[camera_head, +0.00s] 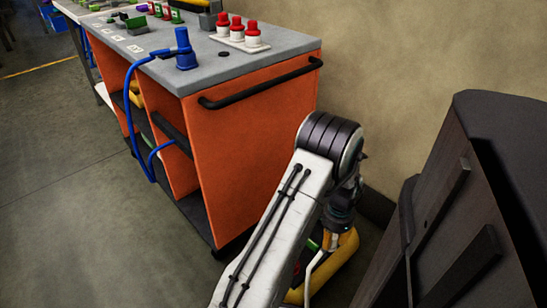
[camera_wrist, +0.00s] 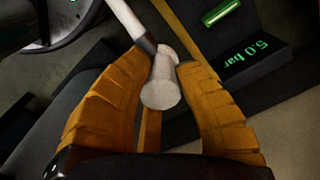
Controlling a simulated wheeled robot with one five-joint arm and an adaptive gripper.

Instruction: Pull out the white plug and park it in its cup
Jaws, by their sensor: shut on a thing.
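In the wrist view, the white plug (camera_wrist: 160,93) is a short rounded cylinder, and a white hose (camera_wrist: 126,17) runs from it toward the top left through a dark collar. My gripper (camera_wrist: 163,62) has its two orange-yellow fingers on either side of the plug and is shut on it. I cannot tell whether the plug is still seated in a socket. In the head view, my arm reaches down on the right side of the orange cart, and the plug is hidden. I cannot pick out the plug's cup in either view.
A black panel (camera_wrist: 252,62) reading 5.0 bar is right of my gripper. The orange cart (camera_head: 255,135) carries a blue fitting (camera_head: 184,50) with a blue hose, and red-topped items. A yellow body (camera_head: 342,262) lies low by my arm. A dark cabinet (camera_head: 480,190) stands right.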

